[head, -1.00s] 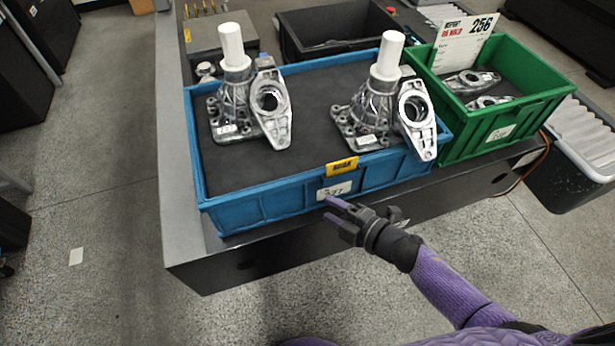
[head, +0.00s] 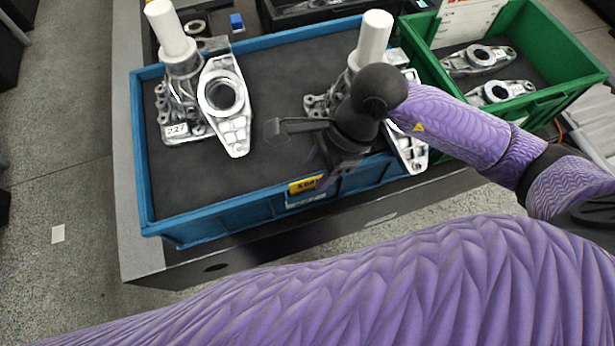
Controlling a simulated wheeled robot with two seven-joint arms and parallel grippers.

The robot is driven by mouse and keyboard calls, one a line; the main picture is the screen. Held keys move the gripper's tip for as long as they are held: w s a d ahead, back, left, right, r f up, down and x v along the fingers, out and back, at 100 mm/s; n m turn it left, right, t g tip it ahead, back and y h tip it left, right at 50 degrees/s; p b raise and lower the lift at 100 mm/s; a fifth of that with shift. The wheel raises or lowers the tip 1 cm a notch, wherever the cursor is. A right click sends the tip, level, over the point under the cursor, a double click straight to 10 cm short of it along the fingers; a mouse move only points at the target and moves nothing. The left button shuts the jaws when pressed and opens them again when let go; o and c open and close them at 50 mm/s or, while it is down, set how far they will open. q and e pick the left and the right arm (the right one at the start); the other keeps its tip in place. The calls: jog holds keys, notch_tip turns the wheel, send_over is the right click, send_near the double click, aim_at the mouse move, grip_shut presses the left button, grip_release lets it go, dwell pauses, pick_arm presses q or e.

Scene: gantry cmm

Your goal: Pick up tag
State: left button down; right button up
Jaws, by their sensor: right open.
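A small yellow tag (head: 306,185) with dark lettering sits at the front rim of the blue bin (head: 225,216). A white label (head: 305,200) shows just below it on the bin's front wall. My right gripper (head: 322,172) reaches in from the right over the front rim, pointing down, beside the yellow tag. It is open; its fingertips are partly hidden by its own body, and I see nothing held. A white card (head: 468,18) stands at the back of the green bin, cut off by the top edge. My left gripper is out of view.
In the blue bin stand metal castings with white posts (head: 168,30) (head: 373,38) and flat brackets (head: 226,100); the right one is partly behind my gripper. The green bin (head: 530,100) holds two brackets. Bare bin floor lies between the castings.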

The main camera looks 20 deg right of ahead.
aim_at(311, 178)
jog(key=x, duration=0.4)
jog(key=shift+w+a+f+b, duration=0.1)
jog(key=shift+w+f+b, duration=0.1)
jog(key=shift+b, duration=0.15)
grip_shut()
